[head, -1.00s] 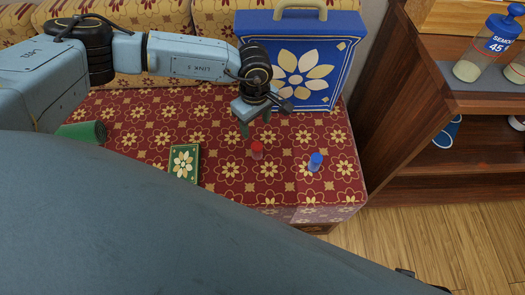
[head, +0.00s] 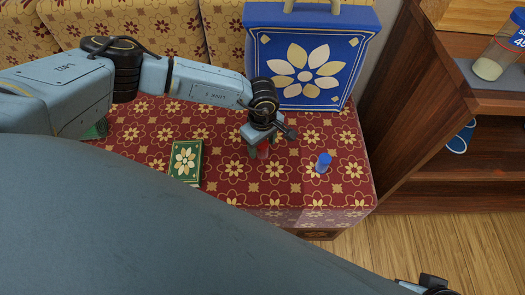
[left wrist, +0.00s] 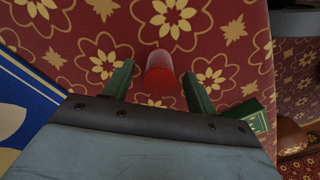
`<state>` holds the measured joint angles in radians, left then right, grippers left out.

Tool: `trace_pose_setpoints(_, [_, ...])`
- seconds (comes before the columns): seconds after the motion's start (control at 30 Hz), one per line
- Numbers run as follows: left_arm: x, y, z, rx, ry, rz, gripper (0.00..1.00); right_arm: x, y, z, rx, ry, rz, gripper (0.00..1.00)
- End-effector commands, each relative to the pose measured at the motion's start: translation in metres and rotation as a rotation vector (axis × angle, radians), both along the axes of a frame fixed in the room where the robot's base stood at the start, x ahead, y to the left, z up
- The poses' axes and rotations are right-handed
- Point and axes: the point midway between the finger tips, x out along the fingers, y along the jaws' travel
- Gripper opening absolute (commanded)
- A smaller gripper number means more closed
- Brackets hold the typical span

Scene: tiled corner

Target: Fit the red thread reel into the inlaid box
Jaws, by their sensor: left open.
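The red thread reel (head: 263,152) stands on the red flowered seat cover, partly hidden by my left gripper in the head view. In the left wrist view the reel (left wrist: 161,76) is between the two green fingers, with a gap on each side. My left gripper (left wrist: 158,86) is open around it; in the head view the gripper (head: 258,145) points down at the seat. A green flowered, book-like box (head: 186,161) lies to the left, and a large blue case with a flower inlay (head: 307,67) stands behind. I cannot tell which is the inlaid box.
A blue reel (head: 323,163) stands to the right of the gripper. A dark green rolled item (head: 97,130) is partly hidden behind my left arm. Wooden shelves (head: 430,170) rise at the right. The seat's front right is clear.

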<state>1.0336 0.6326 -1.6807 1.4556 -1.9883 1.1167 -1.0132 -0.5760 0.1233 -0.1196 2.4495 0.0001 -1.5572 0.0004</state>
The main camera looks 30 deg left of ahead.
Motion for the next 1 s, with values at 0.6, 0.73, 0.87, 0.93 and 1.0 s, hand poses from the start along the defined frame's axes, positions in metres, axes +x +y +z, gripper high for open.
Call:
trace_pose_setpoints(0.6, [0.0003,-0.0003,-0.0033,0.0,-0.001,0.0,0.19,-0.0017,0.0009,0.0046,0.003,-0.002,0.0,0.48])
trace_pose_setpoints(0.73, [0.0004,-0.0003,-0.0032,0.0,-0.001,0.0,0.1,-0.0017,0.0009,0.0046,0.003,-0.002,0.0,0.48])
trace_pose_setpoints(0.87, [0.0004,-0.0003,-0.0031,0.0,-0.001,0.0,0.1,-0.0018,0.0009,0.0047,0.003,-0.002,0.0,0.48])
trace_pose_setpoints(0.93, [0.0006,-0.0002,-0.0024,-0.001,-0.002,0.0,0.1,-0.0017,0.0009,0.005,0.003,-0.003,0.0,0.48])
trace_pose_setpoints(1.0, [0.0006,-0.0001,-0.0003,-0.001,-0.002,0.0,0.1,-0.0011,0.0011,0.0058,0.003,-0.006,0.0,0.48])
